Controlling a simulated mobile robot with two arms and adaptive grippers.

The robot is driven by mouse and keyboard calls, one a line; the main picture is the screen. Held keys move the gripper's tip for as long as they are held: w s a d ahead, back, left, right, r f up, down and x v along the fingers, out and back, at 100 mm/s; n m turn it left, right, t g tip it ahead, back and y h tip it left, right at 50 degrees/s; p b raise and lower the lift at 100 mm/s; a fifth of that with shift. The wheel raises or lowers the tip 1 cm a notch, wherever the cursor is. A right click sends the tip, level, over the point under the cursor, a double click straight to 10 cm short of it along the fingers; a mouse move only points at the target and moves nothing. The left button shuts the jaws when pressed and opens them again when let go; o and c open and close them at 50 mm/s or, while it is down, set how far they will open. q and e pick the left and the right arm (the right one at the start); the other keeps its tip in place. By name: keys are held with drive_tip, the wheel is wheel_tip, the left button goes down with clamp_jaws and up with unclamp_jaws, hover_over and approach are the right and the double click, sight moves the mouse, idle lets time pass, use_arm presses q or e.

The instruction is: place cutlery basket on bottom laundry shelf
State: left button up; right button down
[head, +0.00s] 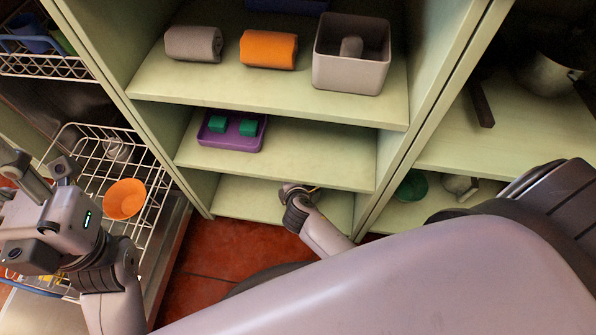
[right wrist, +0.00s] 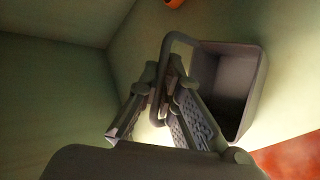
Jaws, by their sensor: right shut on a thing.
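The cutlery basket (right wrist: 258,95) is a grey, open box with a looped handle (right wrist: 166,50) in the right wrist view. My right gripper (right wrist: 162,80) is shut on this handle, with the basket body beside its fingers. In the head view my right gripper (head: 292,190) reaches into the bottom laundry shelf (head: 240,199). The basket is hidden there behind the gripper and the shelf above. I cannot tell whether the basket touches the shelf board. My left gripper (head: 42,172) is at the left, empty, with its fingers apart.
The middle shelf (head: 320,155) holds a purple tray (head: 232,144) with green blocks. The top shelf holds grey (head: 194,44) and orange (head: 268,49) rolls and a grey bin (head: 350,72). A dishwasher rack (head: 83,150) with an orange bowl (head: 124,199) stands left.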

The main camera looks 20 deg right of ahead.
drive_tip(key=shift+f, duration=0.1)
drive_tip(key=c, duration=1.8)
unclamp_jaws()
